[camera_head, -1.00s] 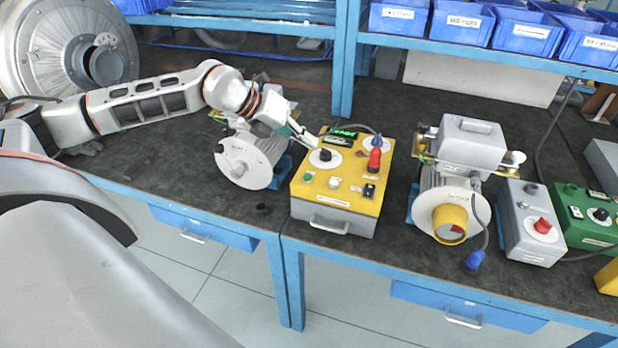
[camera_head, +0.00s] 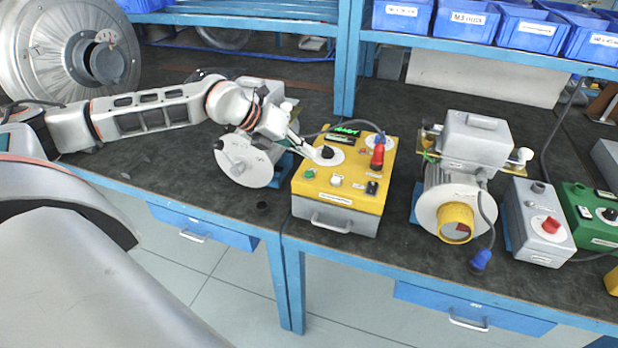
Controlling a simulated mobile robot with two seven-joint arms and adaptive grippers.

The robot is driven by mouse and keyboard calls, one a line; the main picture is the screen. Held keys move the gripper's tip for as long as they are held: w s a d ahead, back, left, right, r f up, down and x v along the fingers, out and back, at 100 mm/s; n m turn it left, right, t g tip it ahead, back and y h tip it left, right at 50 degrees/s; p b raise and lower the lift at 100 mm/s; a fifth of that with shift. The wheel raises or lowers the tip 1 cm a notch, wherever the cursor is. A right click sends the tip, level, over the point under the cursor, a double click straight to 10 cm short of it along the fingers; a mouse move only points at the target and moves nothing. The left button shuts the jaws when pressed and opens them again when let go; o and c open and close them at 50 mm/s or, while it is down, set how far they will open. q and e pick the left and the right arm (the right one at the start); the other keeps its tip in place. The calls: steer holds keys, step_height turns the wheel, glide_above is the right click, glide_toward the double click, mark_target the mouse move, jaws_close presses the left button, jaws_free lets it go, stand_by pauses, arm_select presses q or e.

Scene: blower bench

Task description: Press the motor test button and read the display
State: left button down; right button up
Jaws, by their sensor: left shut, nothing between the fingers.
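A yellow-topped test box (camera_head: 352,200) with a grey front and handle stands near the bench's front edge. Its top carries a black knob (camera_head: 327,152), a green button (camera_head: 309,173), a white button (camera_head: 336,181), a black switch (camera_head: 371,187) and a red plug (camera_head: 377,155). A small dark display (camera_head: 345,131) with green lit characters, too small to read, sits at its back. My left gripper (camera_head: 318,157) is shut and empty, its tip at the box top beside the black knob; I cannot tell whether it touches. My right gripper is out of view.
A motor with a white disc (camera_head: 243,163) stands left of the box, partly behind my left arm. Another motor with a yellow-rimmed port (camera_head: 455,223) stands to the right, then grey (camera_head: 538,225) and green (camera_head: 592,217) boxes. Blue bins (camera_head: 466,20) line the shelf above.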

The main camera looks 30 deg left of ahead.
mark_target(306, 173)
arm_select(q)
step_height(306, 173, down, 2)
steer(key=shift+f+b, duration=0.25)
steer(key=shift+b, duration=0.35)
steer(key=shift+f+b, duration=0.4)
steer(key=shift+f, duration=0.15)
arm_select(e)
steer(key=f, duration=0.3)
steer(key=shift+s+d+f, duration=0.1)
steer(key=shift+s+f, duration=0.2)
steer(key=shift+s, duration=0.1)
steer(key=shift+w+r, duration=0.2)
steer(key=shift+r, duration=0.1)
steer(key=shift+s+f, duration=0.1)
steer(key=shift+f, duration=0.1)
arm_select(q)
steer(key=shift+f, duration=0.1)
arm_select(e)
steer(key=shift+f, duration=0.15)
arm_select(q)
steer(key=shift+f+b, duration=0.35)
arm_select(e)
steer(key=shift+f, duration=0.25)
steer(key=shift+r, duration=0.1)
